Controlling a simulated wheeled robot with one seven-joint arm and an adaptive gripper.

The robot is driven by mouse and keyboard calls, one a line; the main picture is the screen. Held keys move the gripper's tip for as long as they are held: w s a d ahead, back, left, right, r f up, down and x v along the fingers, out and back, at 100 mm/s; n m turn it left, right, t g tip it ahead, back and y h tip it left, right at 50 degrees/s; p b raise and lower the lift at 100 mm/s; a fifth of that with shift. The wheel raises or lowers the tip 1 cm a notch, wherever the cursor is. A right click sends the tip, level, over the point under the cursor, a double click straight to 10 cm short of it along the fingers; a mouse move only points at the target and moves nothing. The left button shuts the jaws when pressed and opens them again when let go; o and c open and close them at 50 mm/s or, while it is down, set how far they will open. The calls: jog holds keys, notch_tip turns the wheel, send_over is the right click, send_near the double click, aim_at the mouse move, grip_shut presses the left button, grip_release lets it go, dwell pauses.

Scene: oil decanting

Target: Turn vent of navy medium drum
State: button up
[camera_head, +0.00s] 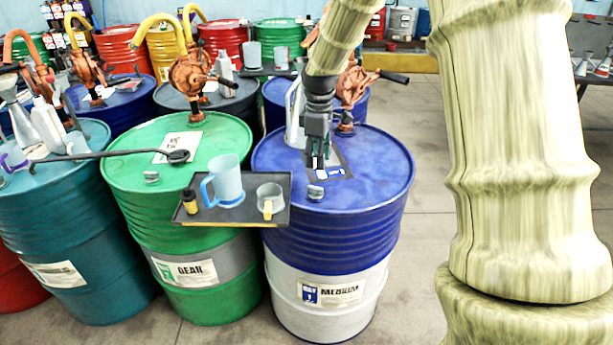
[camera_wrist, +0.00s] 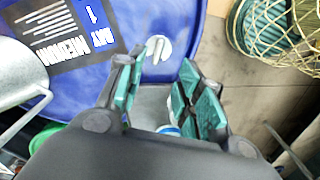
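The navy medium drum (camera_head: 350,230) stands upright right of the green gear drum. It has a blue lid, a pale lower half and a MEDIUM label. Its vent, a small silver cap (camera_head: 315,192), sits near the front edge of the lid. In the wrist view, what looks like this cap (camera_wrist: 159,48) lies just beyond the fingertips, roughly in line with the gap. My gripper (camera_head: 319,158) points down above the lid, behind the vent in the head view. In the wrist view my gripper (camera_wrist: 160,88) has its green-padded fingers apart, with nothing held.
A dark tray (camera_head: 235,213) with a blue-handled jug (camera_head: 226,180), a yellow-handled cup (camera_head: 270,200) and a small dark bottle (camera_head: 190,201) adjoins the navy drum's left side. A metal can (camera_head: 295,117) and copper pump (camera_head: 352,88) stand at its back. A wire basket (camera_wrist: 275,35) appears in the wrist view.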

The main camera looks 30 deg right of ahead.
aim_at(316, 186)
jog(key=f, duration=0.3)
jog(key=f+p, duration=0.1)
jog(key=f, duration=0.3)
jog(key=f+p, duration=0.1)
jog(key=f, duration=0.2)
jog(key=shift+w+a+f, duration=0.1)
jog(key=shift+w+f, duration=0.15)
jog(key=shift+f, duration=0.05)
grip_shut()
